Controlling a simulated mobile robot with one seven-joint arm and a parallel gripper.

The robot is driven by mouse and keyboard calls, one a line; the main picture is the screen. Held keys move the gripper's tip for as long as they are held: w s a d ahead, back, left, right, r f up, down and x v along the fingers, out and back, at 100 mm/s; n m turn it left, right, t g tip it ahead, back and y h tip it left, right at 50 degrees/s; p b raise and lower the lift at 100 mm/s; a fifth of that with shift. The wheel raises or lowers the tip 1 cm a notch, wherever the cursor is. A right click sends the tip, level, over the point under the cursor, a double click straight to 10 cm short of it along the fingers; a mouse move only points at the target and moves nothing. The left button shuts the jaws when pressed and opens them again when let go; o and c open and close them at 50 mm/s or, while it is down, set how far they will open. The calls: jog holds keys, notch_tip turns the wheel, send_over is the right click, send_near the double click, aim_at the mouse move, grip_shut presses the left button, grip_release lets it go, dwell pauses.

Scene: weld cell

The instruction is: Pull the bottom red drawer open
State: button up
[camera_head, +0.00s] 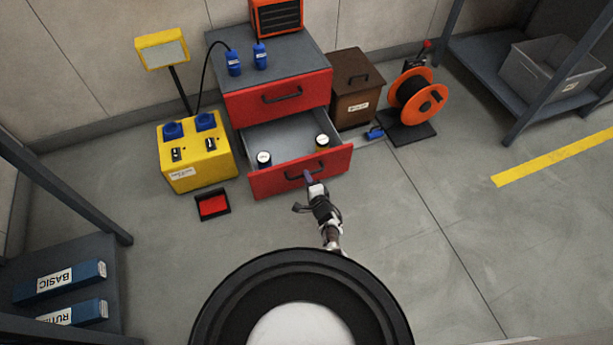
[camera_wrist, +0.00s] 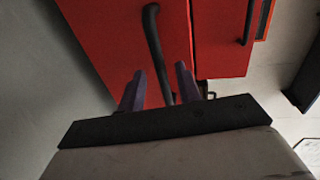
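The bottom red drawer (camera_head: 275,183) of the grey cabinet stands pulled out, its inside showing. In the wrist view, its red front (camera_wrist: 105,30) fills the upper left. Its black bar handle (camera_wrist: 154,40) runs down between the two purple fingers of my gripper (camera_wrist: 160,77). The fingers are apart, with a visible gap on each side of the bar. In the head view, my gripper (camera_head: 309,180) is at the drawer's front by the handle, which it partly covers.
Two small cans (camera_head: 264,159) (camera_head: 322,141) stand in the drawer. The top red drawer (camera_head: 277,96) is shut. A yellow box (camera_head: 190,178) and a red-black tray (camera_head: 212,205) are left; a brown box (camera_head: 355,92) and orange reel (camera_head: 417,97) are right. Floor at right is clear.

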jog(key=p+v, duration=0.7)
jog(key=v, duration=0.5)
jog(key=shift+s+r, duration=0.1)
